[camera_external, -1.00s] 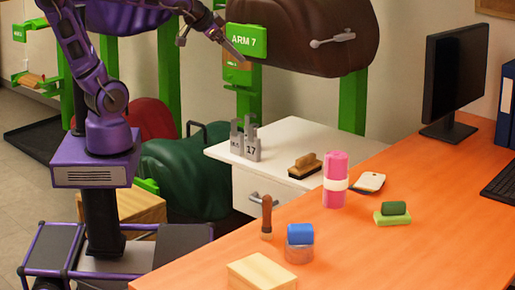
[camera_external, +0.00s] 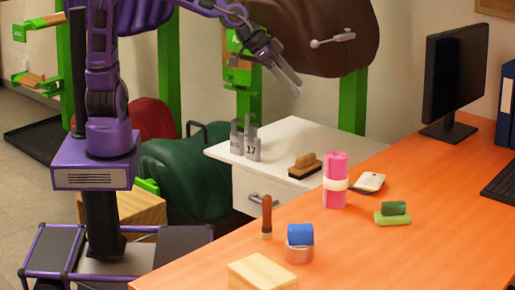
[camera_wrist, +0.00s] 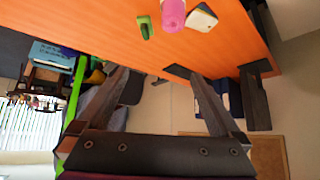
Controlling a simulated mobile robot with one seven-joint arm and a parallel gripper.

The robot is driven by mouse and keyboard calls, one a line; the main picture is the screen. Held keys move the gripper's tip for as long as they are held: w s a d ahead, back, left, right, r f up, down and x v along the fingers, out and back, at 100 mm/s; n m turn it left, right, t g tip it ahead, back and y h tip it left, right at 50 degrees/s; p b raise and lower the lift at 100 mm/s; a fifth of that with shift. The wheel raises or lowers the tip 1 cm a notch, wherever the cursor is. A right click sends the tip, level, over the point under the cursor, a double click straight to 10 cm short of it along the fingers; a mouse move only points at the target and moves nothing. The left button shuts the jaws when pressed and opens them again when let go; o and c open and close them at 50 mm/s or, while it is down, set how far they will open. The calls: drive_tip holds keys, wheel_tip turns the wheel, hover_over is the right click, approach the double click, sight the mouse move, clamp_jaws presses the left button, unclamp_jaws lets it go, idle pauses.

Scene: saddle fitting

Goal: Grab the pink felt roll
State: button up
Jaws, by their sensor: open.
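The pink felt roll (camera_external: 335,168) stands upright on the orange desk (camera_external: 420,240), with a pale band around its lower middle. It also shows at the top edge of the wrist view (camera_wrist: 173,14), partly cut off. My gripper (camera_external: 296,88) is above and left of the roll, over the white cabinet, apart from it and pointing down to the right. Its two fingers (camera_wrist: 158,80) are spread, with nothing held between them in the wrist view.
A white-labelled item (camera_external: 369,183) lies close right of the roll, and a green roll on a green block (camera_external: 394,213) is farther right. A brush (camera_external: 305,166) is on the white cabinet (camera_external: 280,140). A wooden-handled tool (camera_external: 267,217) and blue roll (camera_external: 299,234) stand nearer.

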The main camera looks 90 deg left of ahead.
drive_tip(key=w+a+n+t, duration=0.4)
drive_tip(key=w+a, duration=0.1)
drive_tip(key=a, duration=0.2)
drive_tip(key=m+t+h+b, duration=0.2)
drive_tip(key=m+t+h, duration=0.1)
drive_tip(key=m+t, duration=0.2)
approach(349, 169)
drive_tip(key=x, duration=0.3)
drive_tip(key=a+x, duration=0.1)
drive_tip(key=x, duration=0.2)
drive_tip(key=a+f+x, duration=0.1)
drive_tip(key=x, duration=0.3)
drive_tip(key=shift+w, duration=0.3)
